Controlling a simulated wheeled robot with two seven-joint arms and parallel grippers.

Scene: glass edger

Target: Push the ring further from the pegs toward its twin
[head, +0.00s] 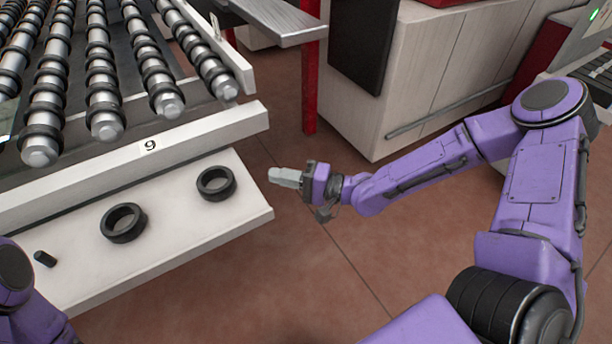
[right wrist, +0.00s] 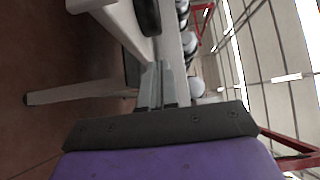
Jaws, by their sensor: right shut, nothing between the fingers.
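Two black rings lie flat on a white shelf (head: 185,232). The right ring (head: 216,183) lies near the shelf's right end, and its twin (head: 123,222) lies to the left with bare shelf between them. A short dark peg (head: 45,259) is on the shelf at far left, so the right ring is the further from it. My right gripper (head: 272,175) is shut and empty, just right of the right ring and apart from it. Its closed fingers also show in the right wrist view (right wrist: 160,85). My left gripper is out of view.
Behind the shelf is a white rail (head: 150,146) marked 9, with rollers carrying black rings (head: 104,120) above it. A white cabinet (head: 430,75) and a red post (head: 310,85) stand at the back. Open floor (head: 300,250) lies right of the shelf.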

